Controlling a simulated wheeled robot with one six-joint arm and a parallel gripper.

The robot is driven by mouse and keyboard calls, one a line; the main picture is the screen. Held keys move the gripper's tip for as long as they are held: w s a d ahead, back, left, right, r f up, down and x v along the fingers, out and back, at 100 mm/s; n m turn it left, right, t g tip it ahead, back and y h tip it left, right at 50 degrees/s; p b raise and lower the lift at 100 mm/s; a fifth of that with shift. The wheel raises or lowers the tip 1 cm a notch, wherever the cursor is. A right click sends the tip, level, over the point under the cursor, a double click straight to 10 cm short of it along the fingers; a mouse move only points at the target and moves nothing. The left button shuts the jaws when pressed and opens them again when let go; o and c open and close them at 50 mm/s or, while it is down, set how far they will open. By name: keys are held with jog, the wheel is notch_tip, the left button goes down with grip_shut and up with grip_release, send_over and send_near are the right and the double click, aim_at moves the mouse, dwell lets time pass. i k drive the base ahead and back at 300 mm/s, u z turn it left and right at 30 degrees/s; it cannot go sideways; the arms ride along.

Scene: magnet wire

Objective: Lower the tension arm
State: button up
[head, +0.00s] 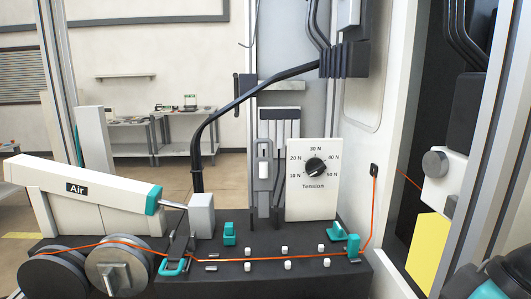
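No part is labelled as the tension arm, so I cannot tell for certain which part it is. A long white housing marked "Air" (75,188) slopes down to the right and ends in a teal cap (153,200). A thin rod runs from this cap toward a grey block (201,215). Below the rod, a dark bracket with a teal loop handle (173,267) stands by the orange wire (225,260). The tension dial (316,166) on a white panel has a black knob and marks from 10 N to 50 N. My gripper is not in view.
Two grey wheels (120,265) carry the wire at the left. Several white rollers (285,250) and teal guides (353,247) line the dark bench. A bent black tube (240,95) rises over the middle. A white cabinet frame and yellow panel (428,250) stand at the right.

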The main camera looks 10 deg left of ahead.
aim_at(263, 167)
jog(key=z, duration=0.5)
jog(key=k, duration=1)
jog(key=u, duration=0.9)
jog(key=i, duration=0.9)
jog(key=u, duration=0.35)
